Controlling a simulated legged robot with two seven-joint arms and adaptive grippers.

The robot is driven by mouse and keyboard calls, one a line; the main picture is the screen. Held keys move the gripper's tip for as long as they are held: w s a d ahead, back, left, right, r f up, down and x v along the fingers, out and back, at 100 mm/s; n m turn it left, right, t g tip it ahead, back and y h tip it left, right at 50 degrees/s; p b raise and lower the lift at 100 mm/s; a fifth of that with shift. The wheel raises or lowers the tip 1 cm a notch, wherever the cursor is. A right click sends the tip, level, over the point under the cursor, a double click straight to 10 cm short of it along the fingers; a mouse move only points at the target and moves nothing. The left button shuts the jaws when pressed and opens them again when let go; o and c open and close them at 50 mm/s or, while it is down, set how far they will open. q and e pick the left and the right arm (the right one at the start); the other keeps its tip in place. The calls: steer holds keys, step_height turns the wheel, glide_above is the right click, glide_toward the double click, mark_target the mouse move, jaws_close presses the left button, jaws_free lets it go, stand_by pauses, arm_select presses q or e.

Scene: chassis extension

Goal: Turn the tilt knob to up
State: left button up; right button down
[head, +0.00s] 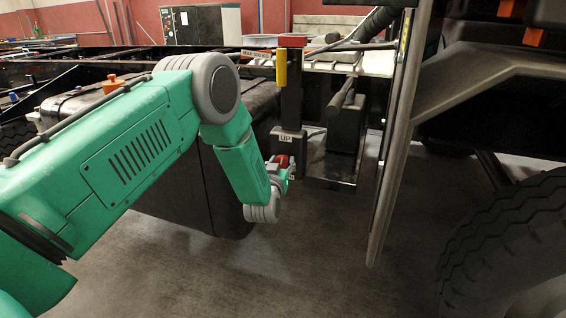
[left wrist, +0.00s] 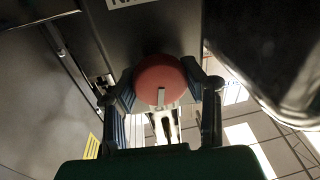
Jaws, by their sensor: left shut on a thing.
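The tilt knob (left wrist: 161,78) is round and red with a pale pointer mark. In the left wrist view it sits between the two fingers of my left gripper (left wrist: 162,100), and the mark points toward the bottom of the picture. In the head view the red knob (head: 282,160) shows small, just below a label reading UP (head: 286,138). My left gripper (head: 284,170) is at the knob, shut on it. The gripper's far finger and much of the knob's face are hard to see in the head view. My right gripper is in neither view.
A yellow handle (head: 281,68) and a red block (head: 292,40) are above the knob on the chassis. A dark box-like part (head: 345,125) stands to its right. A large tire (head: 515,245) is at the far right. The floor (head: 300,270) below is clear.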

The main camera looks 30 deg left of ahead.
arm_select(q)
steer(key=shift+s+a+f+n+g, duration=0.15)
steer(key=shift+f+n, duration=0.1)
steer(key=shift+n, duration=0.3)
steer(key=shift+s+d+f+n+g, duration=0.15)
steer(key=shift+f+n, duration=0.1)
steer(key=shift+n, duration=0.3)
steer(key=o, duration=1.2)
steer(key=shift+w+a, duration=0.1)
steer(key=shift+w+r, duration=0.1)
steer(key=v, duration=1.2)
steer(key=shift+a, duration=0.1)
